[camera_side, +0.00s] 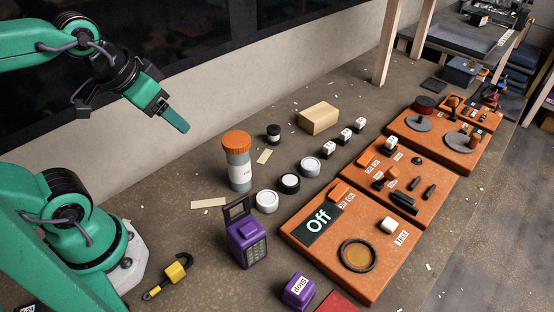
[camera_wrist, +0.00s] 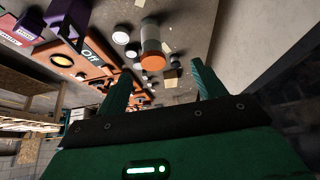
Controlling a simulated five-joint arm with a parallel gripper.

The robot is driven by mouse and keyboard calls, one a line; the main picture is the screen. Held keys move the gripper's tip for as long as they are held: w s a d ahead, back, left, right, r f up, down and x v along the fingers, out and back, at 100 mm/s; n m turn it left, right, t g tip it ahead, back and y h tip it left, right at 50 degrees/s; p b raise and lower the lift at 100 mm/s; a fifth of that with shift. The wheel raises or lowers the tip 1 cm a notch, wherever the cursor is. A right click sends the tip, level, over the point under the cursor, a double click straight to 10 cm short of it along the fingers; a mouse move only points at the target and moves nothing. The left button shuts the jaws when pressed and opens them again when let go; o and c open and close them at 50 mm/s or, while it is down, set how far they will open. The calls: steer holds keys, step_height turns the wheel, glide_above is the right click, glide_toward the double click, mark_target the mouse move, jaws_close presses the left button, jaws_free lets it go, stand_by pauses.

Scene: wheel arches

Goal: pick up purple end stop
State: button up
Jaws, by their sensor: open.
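The purple end stop (camera_side: 299,291) is a small purple block with a white label reading "Stop", near the bottom middle of the side view. It sits on the table in front of a purple keypad device (camera_side: 246,238). My gripper (camera_side: 178,122) is high in the air at the upper left of the side view, far from the end stop. In the wrist view my gripper (camera_wrist: 158,74) has its two green fingers apart with nothing held between them.
Orange panels (camera_side: 340,272) run along the right side of the table. A grey jar with an orange lid (camera_side: 236,163), round white-topped pots (camera_side: 267,202) and a wooden block (camera_side: 318,118) stand mid-table. A yellow-and-black tool (camera_side: 172,273) lies near my base. A red piece (camera_side: 339,303) is beside the end stop.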

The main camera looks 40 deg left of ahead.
step_height(320, 180, up, 5)
steer(key=n+g, duration=0.1)
steer(key=g, duration=0.5)
glide_above(300, 285)
step_height(300, 285, down, 21)
steer(key=shift+s+a+r, duration=0.1)
steer(key=shift+s, duration=0.05)
steer(key=shift+f, duration=4.25)
steer(key=shift+c, duration=0.2)
steer(key=c, duration=1.1)
